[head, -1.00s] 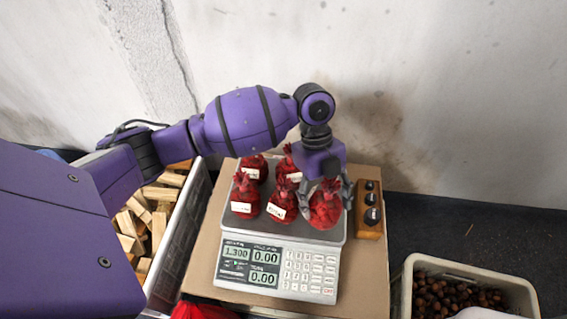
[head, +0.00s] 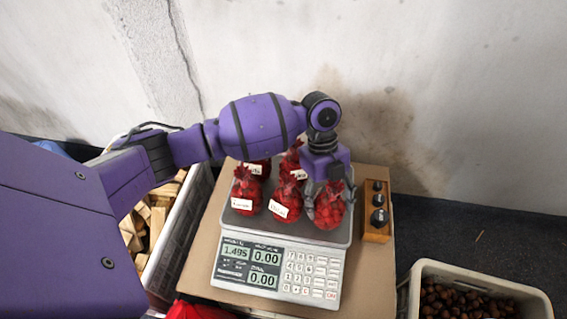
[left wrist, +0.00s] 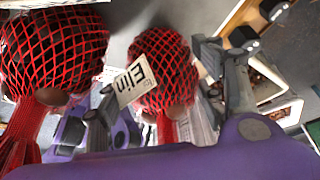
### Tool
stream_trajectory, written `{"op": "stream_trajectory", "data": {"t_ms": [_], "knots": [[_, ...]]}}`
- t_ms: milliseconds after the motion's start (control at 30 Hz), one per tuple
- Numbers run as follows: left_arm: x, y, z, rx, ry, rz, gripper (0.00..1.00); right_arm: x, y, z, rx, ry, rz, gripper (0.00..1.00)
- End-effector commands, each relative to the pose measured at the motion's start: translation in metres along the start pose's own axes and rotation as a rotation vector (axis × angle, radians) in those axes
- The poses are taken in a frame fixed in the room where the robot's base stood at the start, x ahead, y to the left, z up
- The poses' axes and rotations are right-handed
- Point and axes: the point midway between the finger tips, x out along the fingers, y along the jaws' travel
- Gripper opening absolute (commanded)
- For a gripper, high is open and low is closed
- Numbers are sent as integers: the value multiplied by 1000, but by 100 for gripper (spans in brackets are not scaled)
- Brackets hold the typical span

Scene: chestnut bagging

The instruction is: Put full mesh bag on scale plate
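A full red mesh bag of chestnuts (head: 329,212) stands at the front right of the scale plate (head: 305,236). My left gripper (head: 328,194) is over this bag with its fingers spread on either side, seemingly open. In the left wrist view the bag (left wrist: 165,75), with a white name label, sits between the two fingers (left wrist: 170,92). The label hides part of the left side, so contact there is unclear. Several other red bags (head: 247,194) stand on the plate to the left and behind. My right gripper is not in view.
The scale display (head: 236,251) reads about 1.495. A wooden block of weights (head: 376,233) stands right of the scale on a cardboard surface (head: 360,285). A crate of chestnuts (head: 420,272) is at lower right, a crate of wood pieces (head: 190,235) at left. The wall is behind.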

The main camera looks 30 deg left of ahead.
Motion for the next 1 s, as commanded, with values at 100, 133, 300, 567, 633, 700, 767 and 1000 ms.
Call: {"op": "stream_trajectory", "data": {"t_ms": [100, 133, 300, 567, 633, 700, 767, 1000], "knots": [[0, -1, 0, 1, -1, -1, 79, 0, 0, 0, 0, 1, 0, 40], [0, -1, 0, 1, -1, -1, 82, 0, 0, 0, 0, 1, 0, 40], [-1, -1, 0, 1, -1, -2, 82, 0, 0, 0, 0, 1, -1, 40], [-9, -2, -2, 1, -3, -4, 82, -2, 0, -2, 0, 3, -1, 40], [-19, -2, -1, 1, -4, -5, 82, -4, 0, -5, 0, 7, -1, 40], [-34, -2, -2, 2, -5, -5, 82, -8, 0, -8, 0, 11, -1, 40], [-47, -3, -2, 2, -5, -8, 82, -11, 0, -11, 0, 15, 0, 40], [-98, -3, -3, 3, -4, -6, 82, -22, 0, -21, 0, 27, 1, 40]]}}
